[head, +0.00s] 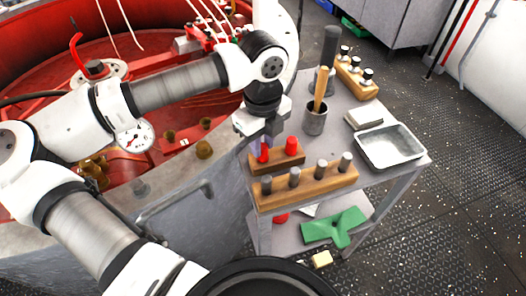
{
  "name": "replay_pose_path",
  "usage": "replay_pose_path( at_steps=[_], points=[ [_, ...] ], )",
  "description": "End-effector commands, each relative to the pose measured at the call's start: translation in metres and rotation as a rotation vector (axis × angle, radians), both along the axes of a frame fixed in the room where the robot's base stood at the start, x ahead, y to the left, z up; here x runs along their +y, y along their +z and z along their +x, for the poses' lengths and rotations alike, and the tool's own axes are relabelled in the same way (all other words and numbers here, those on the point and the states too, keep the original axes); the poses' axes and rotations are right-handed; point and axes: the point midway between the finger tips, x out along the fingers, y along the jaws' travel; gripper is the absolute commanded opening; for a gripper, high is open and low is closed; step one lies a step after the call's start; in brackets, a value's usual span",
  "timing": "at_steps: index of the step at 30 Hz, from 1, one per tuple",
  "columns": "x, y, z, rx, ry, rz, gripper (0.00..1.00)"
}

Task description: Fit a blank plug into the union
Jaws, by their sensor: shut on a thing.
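My gripper (264,143) points down over the short wooden block (262,169) at the left edge of the grey cart. It is shut on a red plug (263,156), which is partly hidden by the fingers. I cannot tell whether this plug is still seated in the block or just clear of it. A second red plug (291,146) stands upright in the block, right of the gripper. Brass fittings stand in the red basin at left, one (204,149) nearest the gripper; I cannot tell which one is the union.
A longer wooden block (308,189) with several grey pegs stands in front. Behind are a cup (314,122) holding a wooden handle, a metal tray (389,147) and another peg block (356,80).

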Motion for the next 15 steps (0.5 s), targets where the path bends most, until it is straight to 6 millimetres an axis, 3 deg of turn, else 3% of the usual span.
replay_pose_path(
  at_steps=[15],
  points=[
    [0.0, 0.019, 0.0, -0.002, 0.0, 0.001, 0.0]
  ],
)
